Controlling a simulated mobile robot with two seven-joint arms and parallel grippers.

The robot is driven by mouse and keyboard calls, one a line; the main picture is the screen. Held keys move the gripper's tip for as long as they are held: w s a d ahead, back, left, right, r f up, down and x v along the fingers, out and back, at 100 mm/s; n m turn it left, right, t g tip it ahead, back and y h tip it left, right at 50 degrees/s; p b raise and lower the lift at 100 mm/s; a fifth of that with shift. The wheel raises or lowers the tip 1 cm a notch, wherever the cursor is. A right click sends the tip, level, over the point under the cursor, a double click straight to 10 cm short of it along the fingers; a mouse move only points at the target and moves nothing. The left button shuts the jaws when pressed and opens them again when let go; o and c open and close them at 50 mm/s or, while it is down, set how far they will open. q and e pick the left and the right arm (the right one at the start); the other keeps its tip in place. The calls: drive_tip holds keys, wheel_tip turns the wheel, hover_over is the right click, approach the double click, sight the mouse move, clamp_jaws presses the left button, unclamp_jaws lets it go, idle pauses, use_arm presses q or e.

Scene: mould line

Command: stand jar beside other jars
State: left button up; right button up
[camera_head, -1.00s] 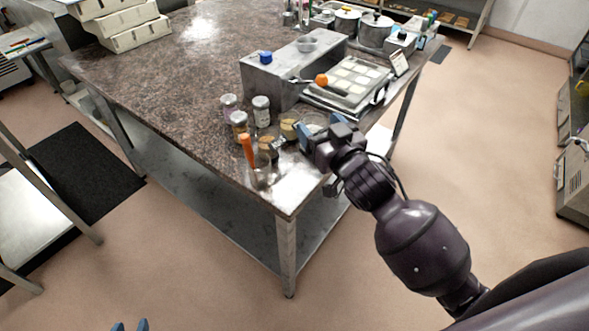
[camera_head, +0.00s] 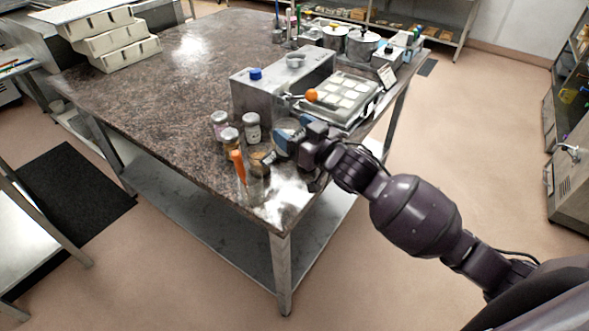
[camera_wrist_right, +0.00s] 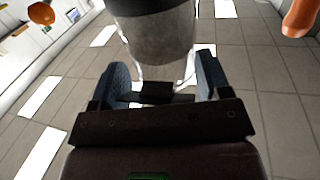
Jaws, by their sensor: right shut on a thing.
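My right gripper (camera_head: 283,141) is over the near right part of the table, shut on a clear glass jar (camera_head: 288,125). The right wrist view shows this jar (camera_wrist_right: 160,45) between the two blue fingers, with grey contents and a dark band. The gripper partly hides it in the head view; I cannot tell whether its base touches the table. Other jars stand just left of it: a pale-lidded one (camera_head: 220,120), a white-labelled one (camera_head: 252,128), a brown one (camera_head: 230,138) and a low tan one (camera_head: 260,160). My left gripper is out of view.
A clear container with an orange-handled tool (camera_head: 238,167) stands near the table's front corner. A metal box (camera_head: 270,88) and a moulding tray (camera_head: 349,98) with an orange-knobbed lever are behind the jars.

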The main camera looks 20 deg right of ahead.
wheel_tip(320, 180, down, 7)
drive_tip(key=shift+b, duration=0.3)
wheel_tip(320, 180, down, 4)
drive_tip(key=shift+f+b, duration=0.1)
drive_tip(key=shift+b, duration=0.2)
drive_tip(key=o, duration=0.7)
drive_tip(key=v, duration=1.2)
